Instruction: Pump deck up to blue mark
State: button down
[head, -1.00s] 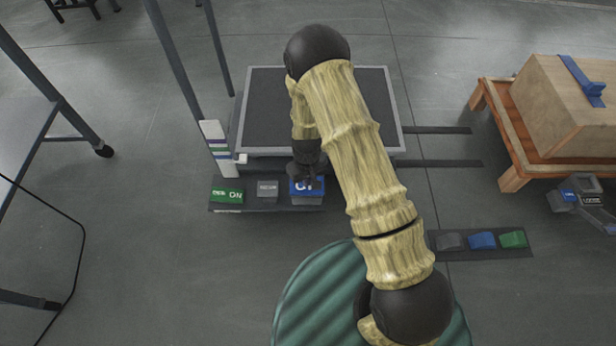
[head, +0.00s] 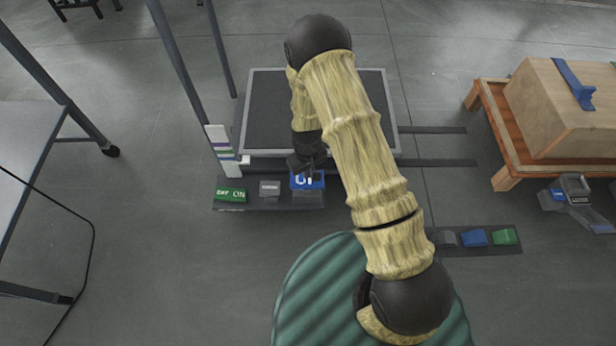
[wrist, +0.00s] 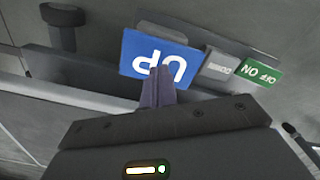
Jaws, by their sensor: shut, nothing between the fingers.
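The dark deck (head: 270,105) of the lift has a pale rim and sits low, partly behind my arm. At its front left corner stands a white scale (head: 217,138) with coloured bands; a small white pointer (head: 243,159) sits at about the height of the lower, blue-looking band, but I cannot read the exact match. The blue UP pedal (head: 314,183) is in front of the deck and shows in the wrist view (wrist: 135,52). My gripper (wrist: 157,72) is shut and empty, its tips over the pedal's deck-side edge. I cannot tell if they touch.
Left of the UP pedal are a grey DOWN pedal (head: 269,188) and a green ON/OFF switch (head: 231,195). Another pedal strip (head: 474,251) lies at right. A wooden crate (head: 560,105) on an orange stand is at right. A table (head: 25,150) is at left.

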aim_at(307, 182)
dwell(0.4)
jog(key=shift+f+b, duration=1.6)
jog(key=shift+f, duration=1.6)
notch_tip(307, 182, up, 6)
jog(key=p, duration=0.6)
jog(key=shift+r, duration=0.25)
jog(key=shift+f, duration=0.2)
jog(key=shift+f+b, duration=0.9)
jog(key=shift+f, duration=0.55)
jog(key=shift+r+p, duration=1.35)
jog(key=shift+r, duration=0.2)
